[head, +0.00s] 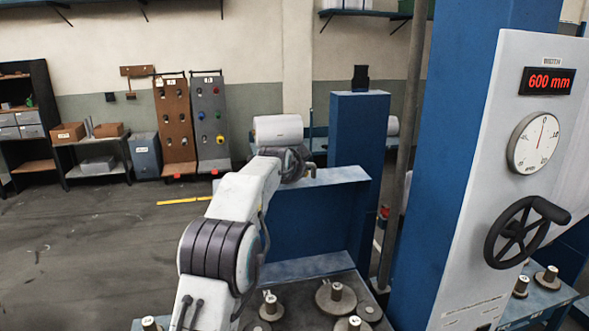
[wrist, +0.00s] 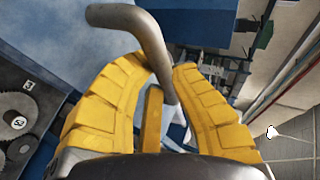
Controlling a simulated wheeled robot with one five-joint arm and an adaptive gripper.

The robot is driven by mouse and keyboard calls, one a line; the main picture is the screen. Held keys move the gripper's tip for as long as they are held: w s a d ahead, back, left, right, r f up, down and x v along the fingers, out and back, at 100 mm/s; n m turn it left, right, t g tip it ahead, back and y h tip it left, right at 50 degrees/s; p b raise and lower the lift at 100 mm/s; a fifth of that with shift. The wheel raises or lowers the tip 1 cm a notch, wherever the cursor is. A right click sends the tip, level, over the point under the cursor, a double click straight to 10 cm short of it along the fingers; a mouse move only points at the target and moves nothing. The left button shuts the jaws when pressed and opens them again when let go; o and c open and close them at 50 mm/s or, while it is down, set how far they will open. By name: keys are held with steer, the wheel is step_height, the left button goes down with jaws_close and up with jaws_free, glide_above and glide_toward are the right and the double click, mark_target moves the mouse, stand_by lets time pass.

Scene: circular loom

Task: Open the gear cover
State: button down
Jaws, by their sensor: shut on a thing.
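The gear cover (head: 318,215) is a blue panel standing upright behind the gear bed in the head view. Gears with short spindles (head: 336,292) lie exposed in front of it, and some also show at the left of the wrist view (wrist: 18,121). A bent grey bar handle (wrist: 150,38) passes between the yellow fingers of my gripper (wrist: 160,68) in the wrist view. My gripper is shut on this handle. In the head view my gripper (head: 300,168) is small and dark at the cover's top edge, its fingers mostly hidden.
A blue column (head: 360,135) stands close behind the cover. At right is a grey panel (head: 480,250) with a black handwheel (head: 520,232), a dial and a 600 mm display. Open floor (head: 80,245) lies to the left. Shelves and button boards stand along the back wall.

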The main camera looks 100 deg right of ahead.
steer(key=shift+r, duration=0.15)
steer(key=c, duration=1)
jaws_free()
steer(key=shift+a, duration=0.2)
steer(key=v, duration=1.1)
steer(key=shift+w+a+r, duration=0.1)
steer(key=shift+w+a, duration=0.1)
steer(key=shift+a, duration=0.1)
steer(key=shift+a, duration=0.1)
